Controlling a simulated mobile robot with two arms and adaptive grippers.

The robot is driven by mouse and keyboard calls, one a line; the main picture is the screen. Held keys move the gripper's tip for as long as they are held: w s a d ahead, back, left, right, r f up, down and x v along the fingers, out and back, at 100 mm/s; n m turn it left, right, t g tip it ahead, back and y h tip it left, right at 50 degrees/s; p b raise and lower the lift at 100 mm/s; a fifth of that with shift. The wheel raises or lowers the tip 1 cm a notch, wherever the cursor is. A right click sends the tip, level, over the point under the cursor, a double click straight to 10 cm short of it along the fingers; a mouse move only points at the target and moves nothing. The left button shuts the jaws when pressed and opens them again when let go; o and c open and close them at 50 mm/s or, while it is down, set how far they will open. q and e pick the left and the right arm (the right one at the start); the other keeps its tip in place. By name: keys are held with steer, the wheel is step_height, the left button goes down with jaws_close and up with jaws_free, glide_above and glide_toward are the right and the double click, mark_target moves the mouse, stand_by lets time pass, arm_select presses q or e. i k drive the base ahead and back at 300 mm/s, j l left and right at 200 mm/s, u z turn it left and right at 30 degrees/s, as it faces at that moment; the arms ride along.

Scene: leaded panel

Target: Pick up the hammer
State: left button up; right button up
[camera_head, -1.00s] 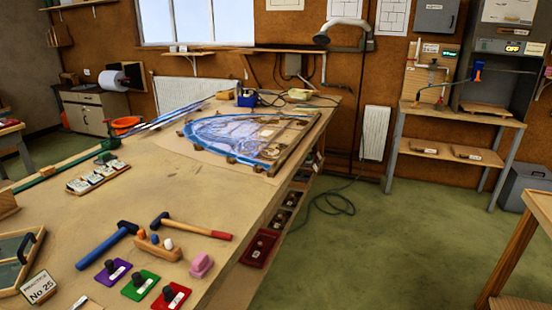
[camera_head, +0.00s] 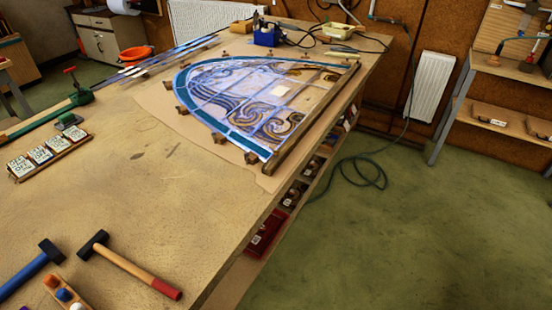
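Two hammers lie on the workbench (camera_head: 130,190) at the lower left of the head view. One hammer (camera_head: 128,265) has a dark head and a wooden handle with a red end, which points to the lower right near the bench's edge. The other hammer (camera_head: 30,271) has a dark head and a blue handle that reaches the left edge of the picture. The two heads are close together but apart. Neither of my grippers shows in the head view.
A wooden block with coloured pegs (camera_head: 62,293) sits just below the hammers, partly cut off. A leaded panel (camera_head: 255,95) lies farther back on the bench. A rack of labelled tiles (camera_head: 45,155) is at the left. The bench between is clear. A green hose (camera_head: 365,172) lies on the floor.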

mark_target(94, 245)
steer(key=u, duration=0.95)
